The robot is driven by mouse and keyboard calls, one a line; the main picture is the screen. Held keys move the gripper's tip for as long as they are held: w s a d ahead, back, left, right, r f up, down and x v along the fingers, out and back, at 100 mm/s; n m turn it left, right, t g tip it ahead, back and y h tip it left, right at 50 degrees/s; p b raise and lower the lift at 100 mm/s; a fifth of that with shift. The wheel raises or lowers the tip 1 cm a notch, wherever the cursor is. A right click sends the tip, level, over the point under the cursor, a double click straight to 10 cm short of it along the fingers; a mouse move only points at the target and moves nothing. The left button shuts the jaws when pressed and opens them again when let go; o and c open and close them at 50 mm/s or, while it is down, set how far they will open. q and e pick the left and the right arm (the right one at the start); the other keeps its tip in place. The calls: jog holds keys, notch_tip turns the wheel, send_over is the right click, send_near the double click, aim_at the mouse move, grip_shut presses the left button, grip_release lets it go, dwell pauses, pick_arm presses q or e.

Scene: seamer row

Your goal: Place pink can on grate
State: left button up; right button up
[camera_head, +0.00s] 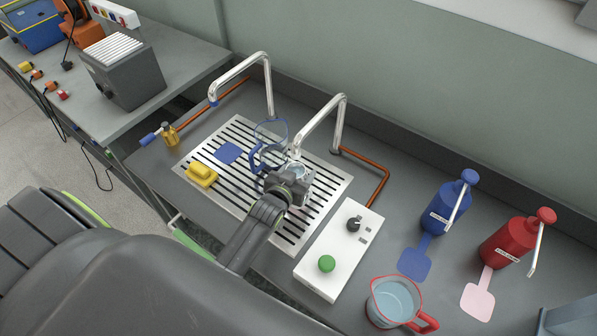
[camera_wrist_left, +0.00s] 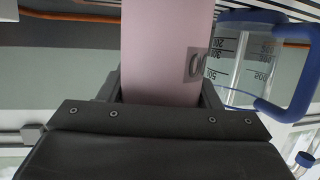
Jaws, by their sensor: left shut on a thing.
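My left gripper (camera_head: 292,180) is over the middle-right part of the slotted metal grate (camera_head: 307,218). In the left wrist view its jaws are shut on the pink can (camera_wrist_left: 163,50), a smooth pink cylinder with a partly visible dark label. In the head view the gripper mostly hides the can, so I cannot tell whether its base touches the grate. A clear measuring jug with a blue rim and handle (camera_wrist_left: 296,95) stands close beside the can. My right gripper is not in view.
Two bent metal taps (camera_head: 339,118) arch over the grate. A yellow block (camera_head: 201,174) and a blue pad (camera_head: 228,153) lie on its left part. A white control box (camera_head: 340,250), a red-rimmed jug (camera_head: 393,300) and blue (camera_head: 450,208) and red (camera_head: 508,242) pump bottles stand rightward.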

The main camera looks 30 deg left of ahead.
pick_arm(q)
jog(key=shift+f, duration=0.2)
jog(key=shift+f, duration=0.15)
jog(key=o, duration=1.3)
jog(key=shift+r, duration=0.25)
jog(key=b+v, duration=0.1)
jog(key=v, duration=1.1)
